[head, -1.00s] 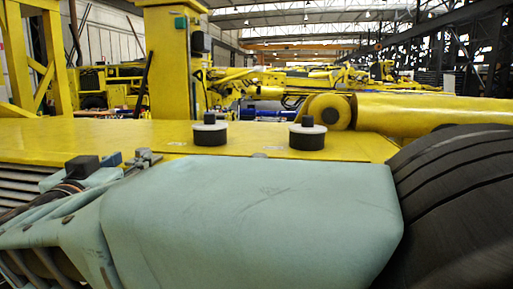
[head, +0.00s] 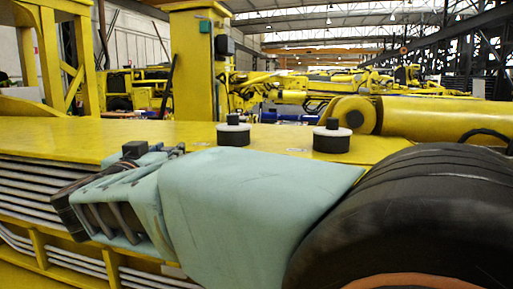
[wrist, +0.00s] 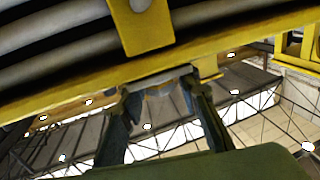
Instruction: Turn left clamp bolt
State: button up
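In the wrist view my gripper (wrist: 162,98) has its two dark fingers spread apart, tips close to the lower edge of a yellow beam. A yellow clamp strap (wrist: 147,28) crosses the grey hoses, with a pale round spot, perhaps a bolt, at the top edge. In the head view, yellow clamps (head: 110,268) hold the grey hoses (head: 73,264) at lower left.
The yellow deck (head: 90,138) bears two black knobs with white rings (head: 233,131) (head: 332,138). A yellow post (head: 193,62) stands behind, and a thick yellow cylinder (head: 435,116) lies at right. A big black tyre (head: 420,215) fills the lower right, close to my covered arm.

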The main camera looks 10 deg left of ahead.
grip_shut()
jog(key=m+h+p, duration=0.1)
jog(key=h+p, duration=0.1)
jog(key=p, duration=0.1)
jog(key=shift+a+r+m, duration=0.1)
jog(key=shift+m, duration=0.2)
jog(key=h, duration=0.1)
jog(key=m+h, duration=0.2)
jog(key=shift+f+h, duration=0.25)
jog(key=shift+h, duration=0.15)
jog(key=shift+m+g+h, duration=1.1)
jog(key=shift+m+h, duration=0.6)
jog(key=shift+h, duration=0.7)
jog(key=shift+m+g+h, duration=0.4)
jog(key=shift+h, duration=0.1)
jog(key=o, duration=0.7)
grip_release()
